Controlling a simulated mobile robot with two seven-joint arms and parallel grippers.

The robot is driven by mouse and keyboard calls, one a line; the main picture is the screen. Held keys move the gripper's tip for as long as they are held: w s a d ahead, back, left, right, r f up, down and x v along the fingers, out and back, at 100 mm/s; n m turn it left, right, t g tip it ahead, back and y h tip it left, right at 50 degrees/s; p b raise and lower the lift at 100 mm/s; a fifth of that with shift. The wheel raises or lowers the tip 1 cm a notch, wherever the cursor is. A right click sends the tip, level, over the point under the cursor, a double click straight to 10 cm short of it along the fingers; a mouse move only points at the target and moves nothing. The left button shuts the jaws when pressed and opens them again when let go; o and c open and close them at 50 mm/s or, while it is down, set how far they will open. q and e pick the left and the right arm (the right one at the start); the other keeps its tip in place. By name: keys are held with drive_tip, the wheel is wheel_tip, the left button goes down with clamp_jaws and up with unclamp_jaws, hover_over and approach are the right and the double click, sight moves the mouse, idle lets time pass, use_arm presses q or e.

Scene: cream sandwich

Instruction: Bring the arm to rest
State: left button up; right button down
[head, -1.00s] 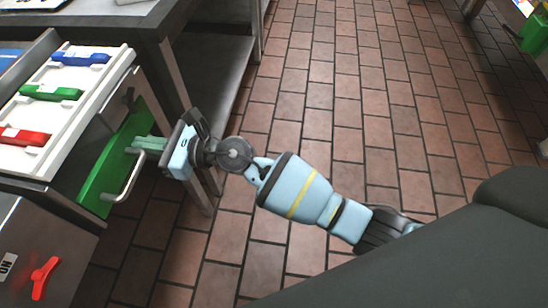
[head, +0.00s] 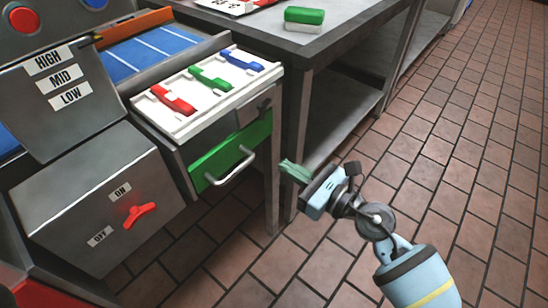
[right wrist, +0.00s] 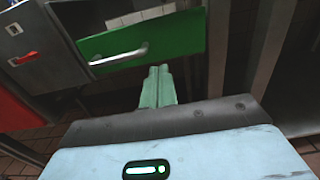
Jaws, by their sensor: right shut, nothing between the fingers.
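My right gripper (head: 291,171) has pale green fingers pressed together with nothing between them. In the head view it hangs in front of and to the right of the green drawer front (head: 233,150), apart from its metal handle (head: 232,168). In the right wrist view the shut fingers (right wrist: 156,86) point toward the green drawer front (right wrist: 175,38) and its handle (right wrist: 118,57). The right arm (head: 425,284) reaches in from the lower right. My left gripper is not in view.
A white tray (head: 180,123) with red, green and blue clips tops the drawer unit. A steel box with a red knob (head: 139,214) stands left. A steel table (head: 340,22) holds a green and white block (head: 304,19). The tiled floor (head: 460,150) at right is clear.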

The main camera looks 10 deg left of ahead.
drive_tip(key=shift+v, duration=2.35)
